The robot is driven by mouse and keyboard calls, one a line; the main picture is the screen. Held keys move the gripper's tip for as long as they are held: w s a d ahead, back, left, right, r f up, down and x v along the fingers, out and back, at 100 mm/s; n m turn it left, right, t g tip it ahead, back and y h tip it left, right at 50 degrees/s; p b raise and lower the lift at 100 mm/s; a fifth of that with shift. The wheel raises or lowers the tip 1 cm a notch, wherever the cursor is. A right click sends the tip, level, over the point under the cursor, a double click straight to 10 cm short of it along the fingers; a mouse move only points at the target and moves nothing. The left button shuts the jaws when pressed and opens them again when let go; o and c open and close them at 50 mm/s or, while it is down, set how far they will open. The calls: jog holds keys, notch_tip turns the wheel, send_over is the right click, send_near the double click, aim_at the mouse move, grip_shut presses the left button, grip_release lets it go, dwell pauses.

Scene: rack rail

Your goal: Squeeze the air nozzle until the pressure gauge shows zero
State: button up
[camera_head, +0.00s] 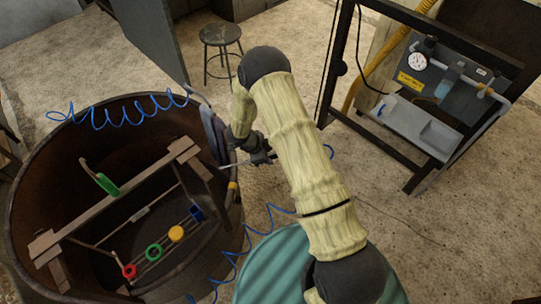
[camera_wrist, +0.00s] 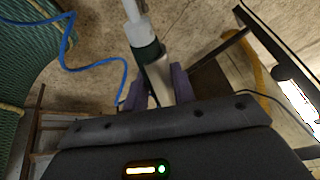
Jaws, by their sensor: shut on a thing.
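The air nozzle (camera_wrist: 150,52) is a slim tool with a pale tip and a dark green and grey body. In the wrist view it lies between the purple fingers of my gripper (camera_wrist: 160,88), which is shut on it. In the head view my gripper (camera_head: 262,156) is beside the rim of the big round tub, and the nozzle's thin metal tube (camera_head: 236,163) points left from it. The pressure gauge (camera_head: 418,61) is a white round dial on the framed panel at the upper right, apart from my gripper. Its needle is too small to read.
A rusty round tub (camera_head: 22,185) at left holds a wooden frame and coloured rings. Blue coiled hose (camera_head: 228,266) runs near the teal woven surface (camera_head: 275,262). A dark metal rack (camera_head: 333,75) stands at right, and a stool (camera_head: 220,35) stands behind.

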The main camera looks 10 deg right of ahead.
jog(key=shift+a+f+b, duration=0.25)
jog(key=shift+a+b, duration=0.1)
jog(key=shift+a, duration=0.85)
jog(key=shift+a+f+b, duration=0.25)
jog(key=shift+a+b, duration=0.05)
jog(key=shift+a, duration=0.85)
jog(key=shift+c, duration=0.7)
jog(key=shift+o, duration=0.9)
jog(key=shift+c, duration=0.2)
